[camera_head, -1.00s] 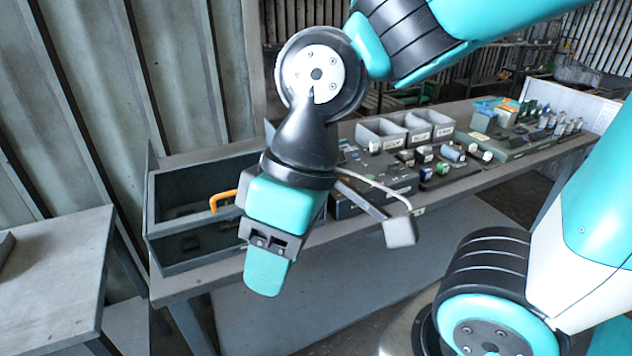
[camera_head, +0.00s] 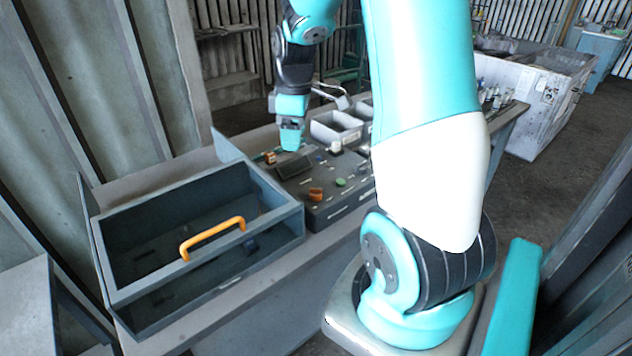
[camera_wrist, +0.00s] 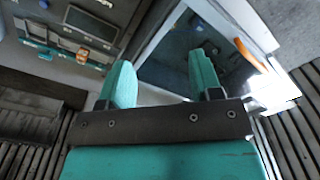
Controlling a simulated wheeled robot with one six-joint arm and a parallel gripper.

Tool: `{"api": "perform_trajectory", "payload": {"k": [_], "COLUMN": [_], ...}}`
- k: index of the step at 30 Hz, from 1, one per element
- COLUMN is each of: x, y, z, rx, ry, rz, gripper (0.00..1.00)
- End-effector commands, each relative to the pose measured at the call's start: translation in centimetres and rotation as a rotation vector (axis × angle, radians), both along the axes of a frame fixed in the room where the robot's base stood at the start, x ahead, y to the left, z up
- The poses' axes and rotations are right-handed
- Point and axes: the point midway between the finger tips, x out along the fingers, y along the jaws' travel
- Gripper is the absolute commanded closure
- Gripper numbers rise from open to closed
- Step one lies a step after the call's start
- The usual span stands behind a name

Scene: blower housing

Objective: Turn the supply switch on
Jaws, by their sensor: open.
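A dark control panel (camera_head: 338,203) lies on the bench, with an orange knob (camera_head: 315,194) and a green button (camera_head: 341,182) on its top. I cannot tell which control is the supply switch. My gripper (camera_head: 291,140) is above the panel's far-left part, pointing down, with nothing in its fingers. In the wrist view my gripper (camera_wrist: 162,70) has its two teal fingers apart. The panel (camera_wrist: 75,25) is at upper left there, with an orange part (camera_wrist: 83,55) on it, clear of the fingers.
The handle also shows in the wrist view (camera_wrist: 250,55). Grey bins (camera_head: 335,130) stand behind the panel. A white crate (camera_head: 545,110) is farther right.

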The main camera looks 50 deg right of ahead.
Motion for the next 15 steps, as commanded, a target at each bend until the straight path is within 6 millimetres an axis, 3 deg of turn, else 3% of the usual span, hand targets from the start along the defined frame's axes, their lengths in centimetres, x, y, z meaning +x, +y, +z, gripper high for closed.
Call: {"api": "perform_trajectory", "payload": {"k": [1, 5, 11, 15], "x": [-0.5, -1.4, -1.6, -1.6], "y": [-2.7, -6.0, -6.3, -6.2], "z": [-0.3, -1.3, -3.7, -6.8], "rx": [-0.011, -0.027, -0.028, -0.026], "ry": [0.017, 0.041, 0.047, 0.050], "rz": [-0.012, -0.005, 0.003, 0.002], "gripper": [0.41, 0.41, 0.41, 0.41]}}
